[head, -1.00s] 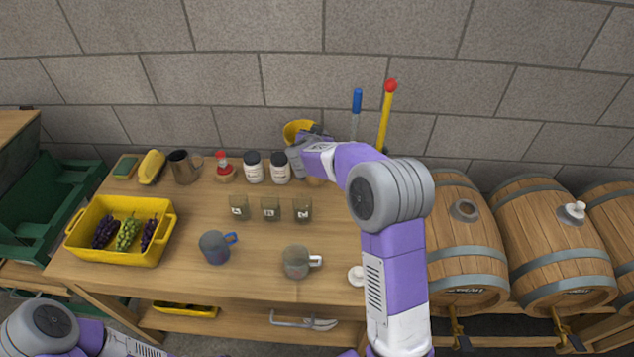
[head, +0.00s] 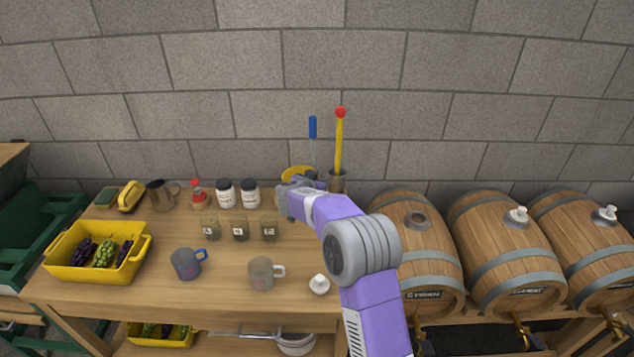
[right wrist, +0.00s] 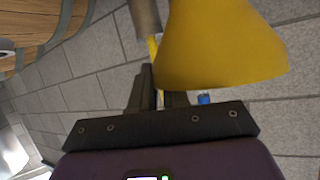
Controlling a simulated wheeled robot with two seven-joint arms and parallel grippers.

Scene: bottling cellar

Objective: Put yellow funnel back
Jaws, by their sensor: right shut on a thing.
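The yellow funnel (head: 298,173) is at the back of the table, partly hidden behind my right gripper (head: 298,186). In the right wrist view the funnel (right wrist: 215,45) fills the upper middle, its wide rim toward the lower right. My right gripper (right wrist: 158,88) is shut on the funnel, though the exact contact is hard to see. A metal holder (head: 337,183) with a red-tipped yellow rod (head: 339,140) and a blue-tipped rod (head: 313,128) stands just right of the funnel. My left gripper is out of view.
White jars (head: 250,194) and a red-topped bottle (head: 198,193) stand left along the back. Barrels (head: 415,240) stand to the right, a stone wall (head: 230,70) behind.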

